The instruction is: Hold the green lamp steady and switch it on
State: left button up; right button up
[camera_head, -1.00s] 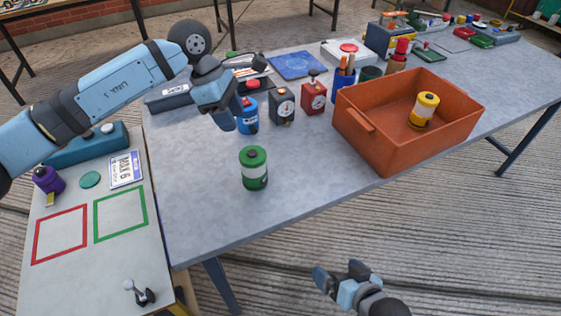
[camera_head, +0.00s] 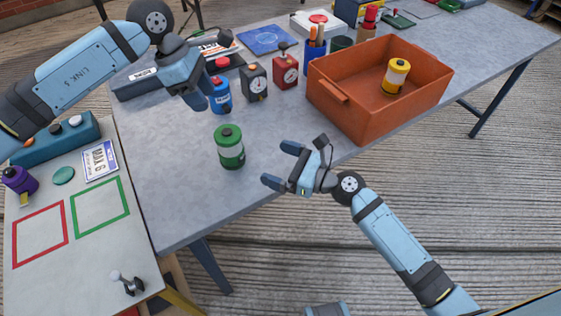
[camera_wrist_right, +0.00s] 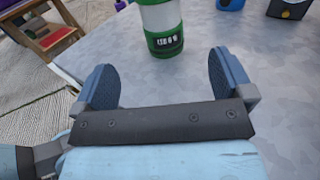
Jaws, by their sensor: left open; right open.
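The green lamp (camera_head: 229,147) is a green and white cylinder with a dark knob on top. It stands upright on the grey table near its front edge. My right gripper (camera_head: 277,164) is open and empty, just to the right of the lamp, with its fingers pointing towards it. In the right wrist view the lamp (camera_wrist_right: 162,22) is ahead of the open fingers (camera_wrist_right: 163,84), beyond their tips, its top cut off by the frame. My left gripper (camera_head: 200,98) is open above the table, behind and left of the lamp, close to the blue lamp.
A blue lamp (camera_head: 219,98), a black timer (camera_head: 255,82) and a red timer (camera_head: 286,72) stand behind. An orange crate (camera_head: 352,122) holding a yellow lamp (camera_head: 396,76) is at the right. A side table (camera_head: 85,255) with red and green outlines is at the left.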

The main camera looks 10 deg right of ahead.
aim_at(229, 144)
jog(key=x, duration=1.3)
jog(key=shift+w+a, duration=0.25)
jog(key=shift+w, duration=0.05)
jog(key=c, duration=1.1)
pick_arm(q)
jog(key=shift+c, duration=0.9)
pick_arm(e)
jog(key=shift+c, duration=0.6)
pick_arm(q)
grip_shut()
